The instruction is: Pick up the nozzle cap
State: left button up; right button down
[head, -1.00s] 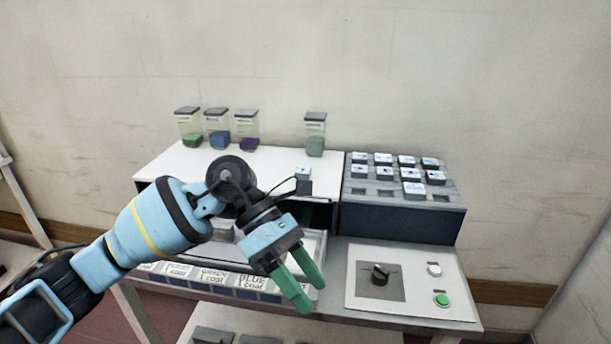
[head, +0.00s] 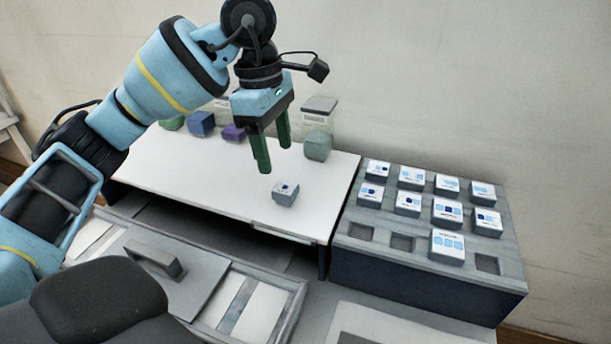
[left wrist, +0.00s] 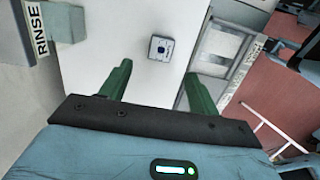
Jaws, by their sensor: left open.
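A small grey block with a white top and dark blue mark, which I take for the nozzle cap (head: 285,193), sits alone near the front edge of the white top (head: 210,175). My left gripper (head: 274,158) is open and empty, its green fingers pointing down above and slightly behind the cap in the head view. In the left wrist view the cap (left wrist: 161,48) lies ahead of the gap between the fingertips (left wrist: 157,80), apart from both. My right gripper is not in view.
A grey rack (head: 420,278) at the right holds several similar labelled blocks and has empty slots. Clear jars, one green-filled (head: 319,130), stand at the back of the white top. The white top around the cap is clear.

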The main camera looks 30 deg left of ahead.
aim_at(285, 187)
pick_arm(q)
jog(key=shift+s+r, duration=0.1)
jog(key=shift+s, duration=0.2)
jog(key=shift+s+f, duration=0.15)
jog(key=shift+f, duration=0.05)
jog(key=shift+d+f, duration=0.15)
jog(key=shift+f, duration=0.75)
jog(key=shift+f+b, duration=0.25)
jog(key=shift+b, duration=0.05)
jog(key=shift+w+d+f, duration=0.1)
jog(key=shift+w, duration=0.1)
jog(key=f, duration=0.3)
jog(key=d+f, duration=0.1)
jog(key=shift+w+f, duration=0.35)
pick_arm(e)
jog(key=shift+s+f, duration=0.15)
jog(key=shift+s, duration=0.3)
pick_arm(q)
jog(key=c, duration=1.1)
